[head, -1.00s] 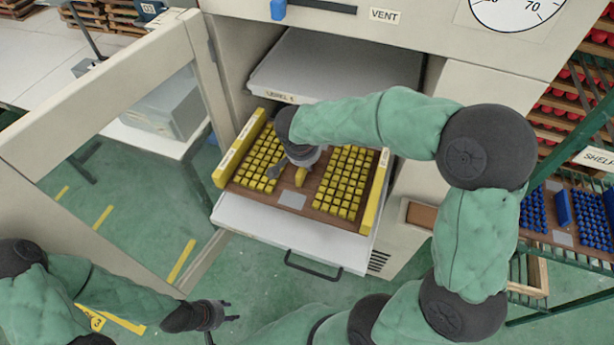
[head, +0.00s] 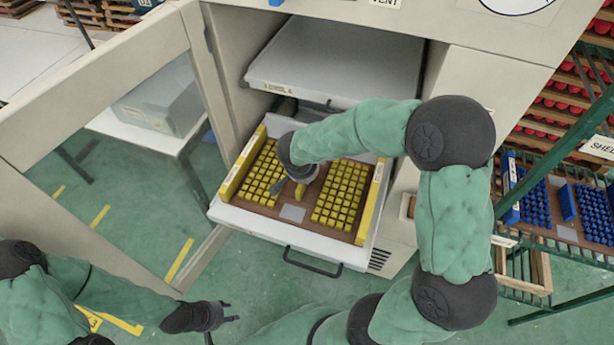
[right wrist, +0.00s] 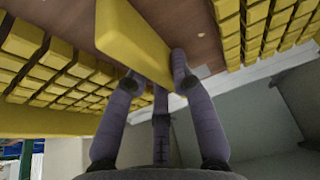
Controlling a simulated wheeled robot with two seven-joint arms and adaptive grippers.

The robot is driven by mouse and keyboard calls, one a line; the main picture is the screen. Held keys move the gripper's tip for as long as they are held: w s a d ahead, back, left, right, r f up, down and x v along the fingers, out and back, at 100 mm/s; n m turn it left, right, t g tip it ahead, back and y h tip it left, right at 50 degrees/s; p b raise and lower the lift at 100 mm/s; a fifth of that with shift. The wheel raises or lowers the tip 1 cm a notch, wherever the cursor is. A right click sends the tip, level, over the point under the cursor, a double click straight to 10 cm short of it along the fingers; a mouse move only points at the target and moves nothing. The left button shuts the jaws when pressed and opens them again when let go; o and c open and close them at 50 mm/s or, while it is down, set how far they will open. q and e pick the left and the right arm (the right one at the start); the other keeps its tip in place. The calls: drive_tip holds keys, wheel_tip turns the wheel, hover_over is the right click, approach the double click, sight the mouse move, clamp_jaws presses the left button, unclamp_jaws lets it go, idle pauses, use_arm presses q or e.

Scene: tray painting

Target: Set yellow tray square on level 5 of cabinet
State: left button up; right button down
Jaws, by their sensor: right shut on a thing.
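The yellow tray is a brown board (head: 292,213) with two blocks of yellow cubes, yellow side rails and a yellow middle handle (head: 300,190). It is over or on the pulled-out white shelf (head: 250,228) of the cabinet and looks roughly square to it; I cannot tell whether it touches. The shelf's label is hidden. My right gripper (head: 298,178) is shut on the handle, which also shows between its fingers in the right wrist view (right wrist: 137,40). My left gripper (head: 224,316) is open and empty, low at the left, away from the tray.
A white shelf (head: 335,65) labelled LEVEL 4 is just above the tray. The cabinet's glazed door (head: 100,105) stands open at the left. A rack with blue-part trays (head: 540,205) is at the right. Green floor is clear before the shelf.

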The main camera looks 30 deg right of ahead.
idle(0.4)
drive_tip(key=c, duration=1.1)
unclamp_jaws()
drive_tip(key=shift+o, duration=0.2)
drive_tip(key=shift+r, duration=0.35)
drive_tip(key=p+v, duration=0.3)
drive_tip(key=v, duration=0.8)
drive_tip(key=shift+s+a+r, duration=0.15)
drive_tip(key=shift+s+r, duration=0.05)
drive_tip(key=shift+s, duration=0.05)
